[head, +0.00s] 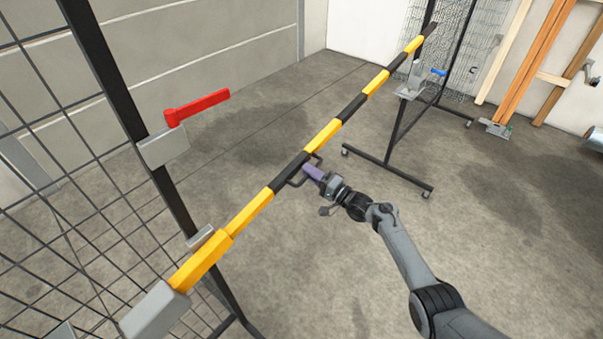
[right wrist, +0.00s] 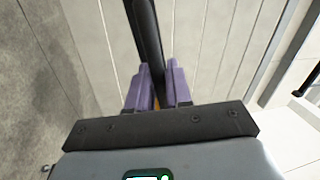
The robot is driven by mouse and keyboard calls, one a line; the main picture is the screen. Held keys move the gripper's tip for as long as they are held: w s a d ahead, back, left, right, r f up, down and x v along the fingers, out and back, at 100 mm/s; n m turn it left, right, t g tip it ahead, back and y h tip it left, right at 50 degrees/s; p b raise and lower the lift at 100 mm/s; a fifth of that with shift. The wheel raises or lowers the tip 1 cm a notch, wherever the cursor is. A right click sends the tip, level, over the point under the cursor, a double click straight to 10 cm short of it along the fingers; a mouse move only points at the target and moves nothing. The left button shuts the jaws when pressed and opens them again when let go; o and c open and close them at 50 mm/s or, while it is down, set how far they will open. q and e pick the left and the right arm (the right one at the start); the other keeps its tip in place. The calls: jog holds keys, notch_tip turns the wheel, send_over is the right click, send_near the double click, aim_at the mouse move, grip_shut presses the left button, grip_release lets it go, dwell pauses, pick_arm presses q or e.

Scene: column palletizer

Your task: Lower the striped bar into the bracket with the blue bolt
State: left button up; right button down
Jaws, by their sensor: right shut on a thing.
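The yellow-and-black striped bar (head: 325,135) slants from the lower left to the upper right in the head view. Its near end meets a grey block (head: 155,312) on the left stand. Its far end shows above the grey bracket with the blue bolt (head: 411,87), with a visible gap between them. The blue bolt (head: 438,72) sticks out to the right of that bracket. My right gripper (head: 311,171) is at mid-bar, its purple fingers shut on a black part of the bar; they also show in the right wrist view (right wrist: 158,92). My left gripper is not in view.
A red lever (head: 200,105) sits on a grey bracket (head: 165,148) on the left black post, beside a wire mesh panel. The bracket with the blue bolt is on a black wheeled stand (head: 390,168). Wooden beams (head: 540,60) lean at the back right. The central floor is clear.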

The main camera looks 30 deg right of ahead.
pick_arm(q)
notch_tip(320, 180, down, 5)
jog(key=b, duration=0.3)
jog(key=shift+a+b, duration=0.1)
jog(key=shift+b, duration=0.3)
pick_arm(e)
notch_tip(320, 180, down, 7)
jog(key=m, duration=0.2)
jog(key=shift+d+m+h, duration=0.25)
jog(key=shift+m+h, duration=0.15)
jog(key=shift+f, duration=0.3)
jog(key=c, duration=1.2)
grip_release()
jog(key=shift+w, duration=0.1)
jog(key=shift+c, duration=0.2)
jog(key=shift+r, duration=0.15)
pick_arm(q)
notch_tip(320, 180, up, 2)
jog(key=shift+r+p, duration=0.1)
jog(key=shift+p, duration=1.05)
pick_arm(e)
jog(key=v, duration=1)
jog(key=shift+s, duration=0.35)
